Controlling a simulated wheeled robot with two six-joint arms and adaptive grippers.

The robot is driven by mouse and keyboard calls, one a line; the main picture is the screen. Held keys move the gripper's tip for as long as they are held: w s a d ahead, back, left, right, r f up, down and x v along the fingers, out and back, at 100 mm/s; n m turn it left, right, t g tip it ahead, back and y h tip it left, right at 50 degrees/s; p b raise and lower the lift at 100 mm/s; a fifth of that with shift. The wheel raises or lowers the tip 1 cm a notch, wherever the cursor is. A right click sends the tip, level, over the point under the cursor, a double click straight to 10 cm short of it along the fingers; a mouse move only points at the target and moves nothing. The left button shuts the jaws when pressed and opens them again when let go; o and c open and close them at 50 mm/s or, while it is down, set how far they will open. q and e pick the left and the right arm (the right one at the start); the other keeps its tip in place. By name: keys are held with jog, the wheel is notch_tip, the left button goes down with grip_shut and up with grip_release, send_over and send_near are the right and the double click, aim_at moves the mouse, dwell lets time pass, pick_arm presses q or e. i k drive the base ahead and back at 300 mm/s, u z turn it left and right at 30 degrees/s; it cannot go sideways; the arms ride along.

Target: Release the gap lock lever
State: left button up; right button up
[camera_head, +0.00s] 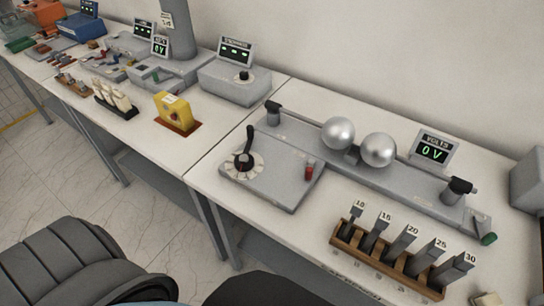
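A grey spark-gap apparatus (285,187) sits on the right-hand table with two shiny metal spheres (338,133) (379,150) side by side on its rail. A black-handled lever (247,152) stands upright on a round pale dial at its left end. A small red handle (309,171) stands on its plate, right of the dial. A green-tipped handle (488,239) shows at the far right end of the rail. No label shows which of these is the gap lock lever. Neither of my grippers is in view.
A display (435,149) behind the spheres reads 0 V. A wooden rack (385,262) of numbered gauge blocks stands in front of the apparatus. The left table holds a grey console (235,82) and a yellow device (177,112). Clear table top lies left of the dial.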

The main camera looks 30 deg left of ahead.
aim_at(308, 171)
jog(key=z, duration=0.05)
jog(key=k, duration=0.95)
jog(key=z, duration=0.7)
